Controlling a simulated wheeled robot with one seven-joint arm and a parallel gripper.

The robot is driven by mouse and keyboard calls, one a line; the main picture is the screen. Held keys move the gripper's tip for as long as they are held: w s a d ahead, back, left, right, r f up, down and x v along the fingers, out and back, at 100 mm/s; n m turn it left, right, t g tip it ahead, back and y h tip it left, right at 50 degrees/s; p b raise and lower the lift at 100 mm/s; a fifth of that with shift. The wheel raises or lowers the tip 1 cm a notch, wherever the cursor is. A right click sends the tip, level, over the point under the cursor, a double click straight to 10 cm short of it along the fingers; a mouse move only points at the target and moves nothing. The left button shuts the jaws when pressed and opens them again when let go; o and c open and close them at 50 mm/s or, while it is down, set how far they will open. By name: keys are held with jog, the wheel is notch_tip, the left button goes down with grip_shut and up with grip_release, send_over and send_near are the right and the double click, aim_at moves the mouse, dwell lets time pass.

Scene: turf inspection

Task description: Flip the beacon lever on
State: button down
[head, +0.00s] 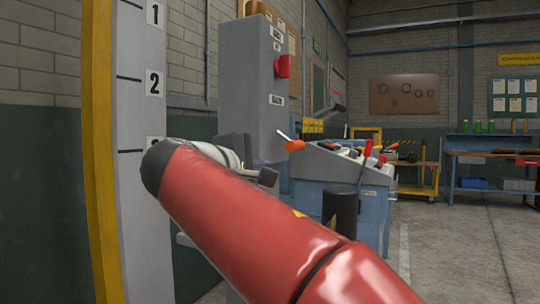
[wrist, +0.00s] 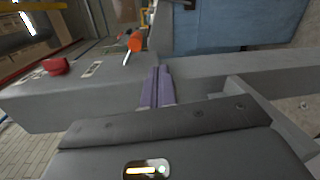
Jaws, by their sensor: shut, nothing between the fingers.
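The lever with an orange handle (head: 295,145) sticks out from the front of a tall grey cabinet (head: 240,85), below a small label. Its thin metal shaft slopes down and outward to the handle. In the wrist view the orange handle (wrist: 135,41) stands just beyond my fingertips, apart from them. I cannot read whether its label says beacon. My gripper (wrist: 158,70) is shut and empty, its purple fingers together and pointing toward the cabinet's edge near the lever. In the head view my red arm mostly hides the gripper.
A red switch (head: 282,66) sits higher on the cabinet. A blue-grey console (head: 330,165) with several levers stands behind, right of the cabinet. A numbered post (head: 140,200) with a yellow edge stands close at left. The floor (head: 460,240) at right is clear.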

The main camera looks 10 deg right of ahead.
jog(key=a+r, duration=0.1)
jog(key=a+r+t, duration=0.1)
jog(key=r, duration=0.1)
jog(key=shift+w+a+h, duration=0.1)
jog(key=shift+a+h, duration=0.05)
jog(key=shift+h, duration=0.25)
send_near(287, 140)
jog(key=w, duration=0.1)
jog(key=w+d+f, duration=0.1)
jog(key=w+d, duration=0.1)
jog(key=shift+w+f+p, duration=0.25)
jog(key=shift+f+p, duration=0.05)
jog(key=shift+p, duration=0.1)
jog(key=shift+d+n, duration=0.2)
jog(key=shift+n, duration=0.1)
jog(key=shift+s+a+r, duration=0.1)
